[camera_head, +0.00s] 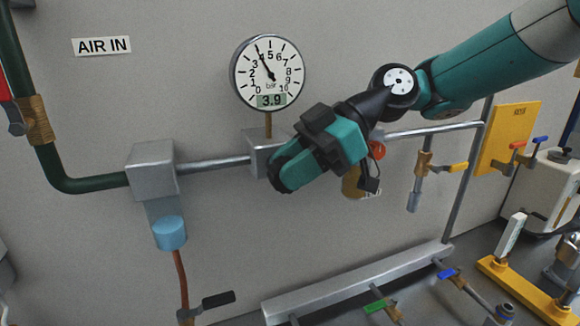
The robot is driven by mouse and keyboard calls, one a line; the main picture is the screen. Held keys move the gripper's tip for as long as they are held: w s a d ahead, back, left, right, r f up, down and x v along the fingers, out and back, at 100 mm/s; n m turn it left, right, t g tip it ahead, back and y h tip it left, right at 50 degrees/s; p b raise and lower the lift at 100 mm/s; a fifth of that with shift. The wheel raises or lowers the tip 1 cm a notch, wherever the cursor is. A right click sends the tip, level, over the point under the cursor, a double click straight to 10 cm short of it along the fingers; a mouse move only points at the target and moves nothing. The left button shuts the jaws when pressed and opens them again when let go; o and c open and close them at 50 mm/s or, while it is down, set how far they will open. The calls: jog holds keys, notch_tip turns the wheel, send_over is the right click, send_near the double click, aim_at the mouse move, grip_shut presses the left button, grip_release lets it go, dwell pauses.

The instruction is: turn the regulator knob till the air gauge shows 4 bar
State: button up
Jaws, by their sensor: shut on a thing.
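The round white air gauge (268,73) hangs on the wall in the upper middle. Its needle points close to 4, and its green digital window (272,100) reads 3.9. A stem joins it to a silver block (258,152) on the pipe below. My teal and black gripper (288,173) is at the right front of this block, shut. The regulator knob itself is hidden behind my gripper, so its angle and the finger contact do not show.
A second silver block (152,170) with a blue bowl (170,232) stands left on the pipe. A brass part (352,182) and a red part (377,150) show behind my gripper. A yellow-handled valve (458,167) hangs right. A rail (360,285) lies below; the wall between is clear.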

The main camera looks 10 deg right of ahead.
jog(key=o, duration=0.6)
jog(key=shift+o, duration=0.2)
jog(key=p+v, duration=1.6)
jog(key=v, duration=0.1)
jog(key=shift+d, duration=0.15)
jog(key=shift+r, duration=0.1)
